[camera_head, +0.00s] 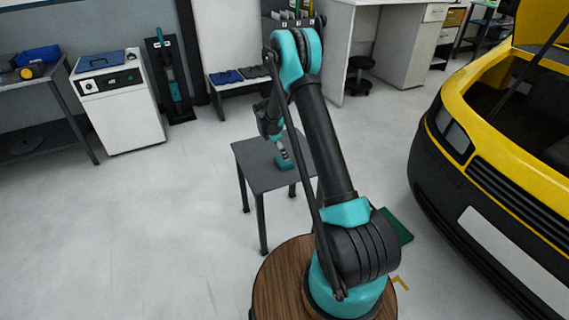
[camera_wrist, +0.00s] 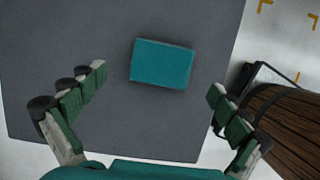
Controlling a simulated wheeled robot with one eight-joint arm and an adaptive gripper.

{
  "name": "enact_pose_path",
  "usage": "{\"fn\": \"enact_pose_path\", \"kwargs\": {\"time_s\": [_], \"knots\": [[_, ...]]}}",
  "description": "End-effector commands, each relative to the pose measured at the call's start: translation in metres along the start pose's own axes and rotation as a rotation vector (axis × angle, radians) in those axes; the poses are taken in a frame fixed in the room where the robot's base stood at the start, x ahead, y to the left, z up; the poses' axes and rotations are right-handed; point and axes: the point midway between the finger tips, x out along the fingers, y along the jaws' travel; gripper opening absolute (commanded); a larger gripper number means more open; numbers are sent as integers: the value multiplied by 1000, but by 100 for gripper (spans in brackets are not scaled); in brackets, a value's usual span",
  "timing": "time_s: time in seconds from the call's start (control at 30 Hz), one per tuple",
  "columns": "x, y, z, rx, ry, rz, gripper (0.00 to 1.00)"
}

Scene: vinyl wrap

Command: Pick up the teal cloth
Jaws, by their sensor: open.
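The teal cloth (camera_wrist: 161,63) is a small folded rectangular block lying on the dark grey table (camera_wrist: 60,40). In the wrist view it sits above the middle of the picture, just beyond and between my fingertips. My gripper (camera_wrist: 158,88) is open, with green-padded fingers spread to the left and right, and nothing is between them. In the head view the cloth (camera_head: 285,162) shows partly on the small table (camera_head: 262,182), with my gripper (camera_head: 284,152) over it. I cannot tell the exact height of my gripper above the cloth.
A yellow car (camera_head: 500,150) with its hood raised stands at the right. A white cabinet (camera_head: 122,105) and a workbench (camera_head: 50,82) are at the left. A low bench (camera_head: 238,83) with folded dark blue cloths stands behind. The floor at the left is clear.

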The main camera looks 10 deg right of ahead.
Motion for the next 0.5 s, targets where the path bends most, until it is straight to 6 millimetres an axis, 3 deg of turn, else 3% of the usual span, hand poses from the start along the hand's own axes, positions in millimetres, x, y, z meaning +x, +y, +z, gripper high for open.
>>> {"fn": "enact_pose_path", "kwargs": {"time_s": [0.4, 0.5], "knots": [[48, -3, -3, 1, 0, 1, 100], [51, -3, -3, 0, 0, 1, 100]]}}
